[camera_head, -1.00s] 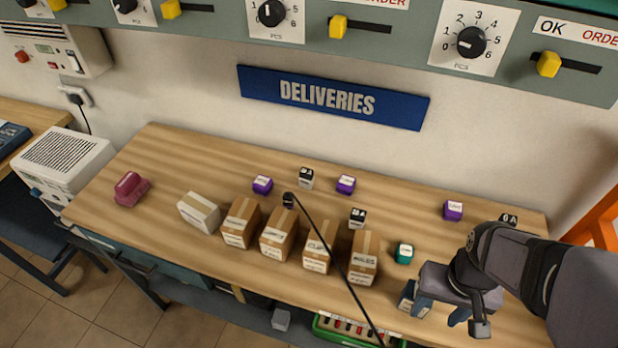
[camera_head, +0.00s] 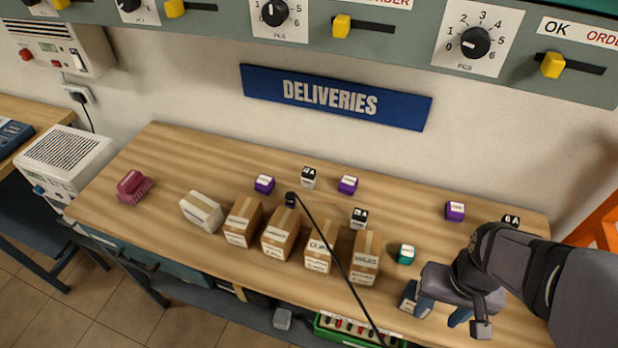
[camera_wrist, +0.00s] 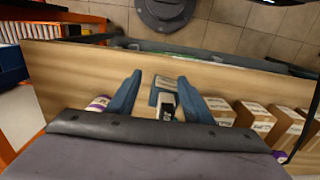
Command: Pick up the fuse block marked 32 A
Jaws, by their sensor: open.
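I cannot read a 32 A mark on any block. Small black blocks with white label faces stand on the table: one at the back middle (camera_head: 308,178), one behind the cartons (camera_head: 359,217), and one marked 6 A (camera_head: 510,222) partly behind my arm. My gripper (camera_head: 442,312) is open, fingers pointing down over the right front of the table. A dark block with a pale face (camera_head: 408,297) shows beside its left finger. In the wrist view, a grey-blue block with a pale label (camera_wrist: 163,84) lies between the open fingers (camera_wrist: 160,100); its mark is unreadable.
Several cardboard cartons (camera_head: 281,234) stand in a row left of my gripper. Purple blocks (camera_head: 455,211) and a teal block (camera_head: 406,254) stand on the wooden table (camera_head: 190,160). A pink object (camera_head: 131,187) lies at far left. A thin black cable or rod (camera_head: 337,262) crosses the view.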

